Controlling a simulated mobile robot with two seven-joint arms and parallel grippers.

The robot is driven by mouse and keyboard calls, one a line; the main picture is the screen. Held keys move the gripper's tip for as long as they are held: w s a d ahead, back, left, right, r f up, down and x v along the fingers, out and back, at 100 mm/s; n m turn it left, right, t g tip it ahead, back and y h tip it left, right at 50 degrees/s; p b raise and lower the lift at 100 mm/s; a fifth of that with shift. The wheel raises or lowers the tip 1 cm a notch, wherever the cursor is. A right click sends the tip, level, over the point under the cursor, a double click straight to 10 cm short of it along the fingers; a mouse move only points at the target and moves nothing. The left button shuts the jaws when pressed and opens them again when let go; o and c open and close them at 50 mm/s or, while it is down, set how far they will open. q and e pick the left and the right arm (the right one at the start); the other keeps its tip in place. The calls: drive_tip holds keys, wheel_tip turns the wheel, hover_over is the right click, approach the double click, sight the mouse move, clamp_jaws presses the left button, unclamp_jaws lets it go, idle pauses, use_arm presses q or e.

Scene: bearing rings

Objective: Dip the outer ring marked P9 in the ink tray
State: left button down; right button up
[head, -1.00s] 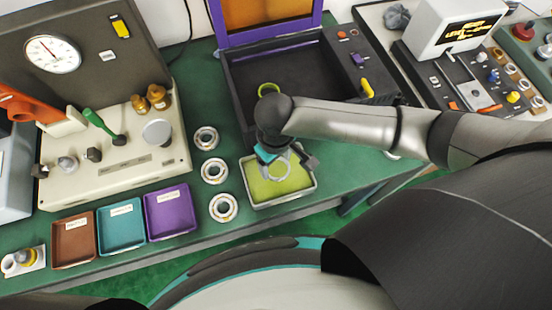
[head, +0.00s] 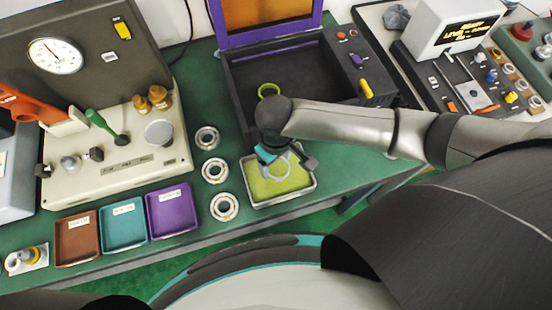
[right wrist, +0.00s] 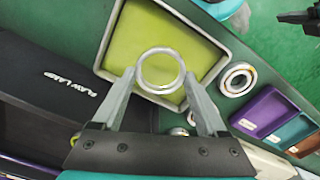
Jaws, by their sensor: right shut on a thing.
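The pale metal outer ring (right wrist: 160,91) is between the fingertips of my right gripper (right wrist: 160,78), which is shut on it. No P9 mark can be read on it. The ink tray (head: 311,184) has a pale rim and a yellow-green bed. The ring is over the bed in the head view, and the right wrist view shows the tray (right wrist: 107,35) behind it. I cannot tell whether the ring touches the ink. In the head view my right gripper (head: 279,163) points down over the tray's far part.
Several bearings stand left of the tray, one of them near its edge (head: 214,215). A purple bin (head: 170,212), a teal bin (head: 122,228) and a brown bin (head: 77,240) line the front.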

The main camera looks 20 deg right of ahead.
drive_tip(key=shift+f+b, duration=1.25)
drive_tip(key=shift+f, duration=1.7)
drive_tip(key=shift+r, duration=0.1)
idle(1.3)
wheel_tip(320, 180, up, 8)
drive_tip(key=p, duration=1)
drive_tip(key=shift+r, duration=0.25)
drive_tip(key=shift+w, duration=0.1)
idle(1.1)
